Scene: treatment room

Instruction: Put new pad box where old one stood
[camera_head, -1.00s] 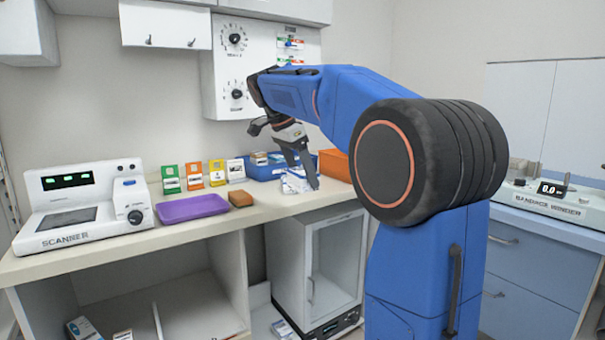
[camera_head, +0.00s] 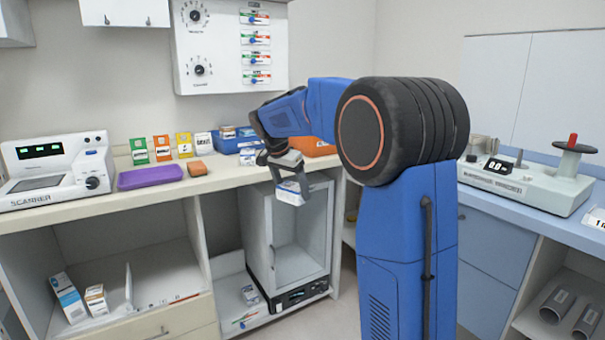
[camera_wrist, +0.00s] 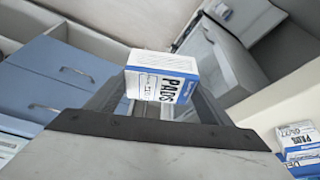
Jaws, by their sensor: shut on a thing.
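My gripper (camera_head: 290,180) is shut on a white and blue box marked PADS (camera_wrist: 162,86). In the head view this held box (camera_head: 292,192) hangs tilted in front of the counter edge, partly covered by the fingers. In the wrist view it sits between both fingers. Another blue and white PADS box (camera_wrist: 296,134) shows at the right of the wrist view.
The counter holds a scanner (camera_head: 55,170), a purple tray (camera_head: 150,176), an orange-brown block (camera_head: 197,168), several upright cards and a blue bin (camera_head: 226,148). Below, a grey cabinet (camera_head: 262,240) stands close under my gripper. Two boxes (camera_head: 67,295) (camera_head: 96,300) stand in the left shelf.

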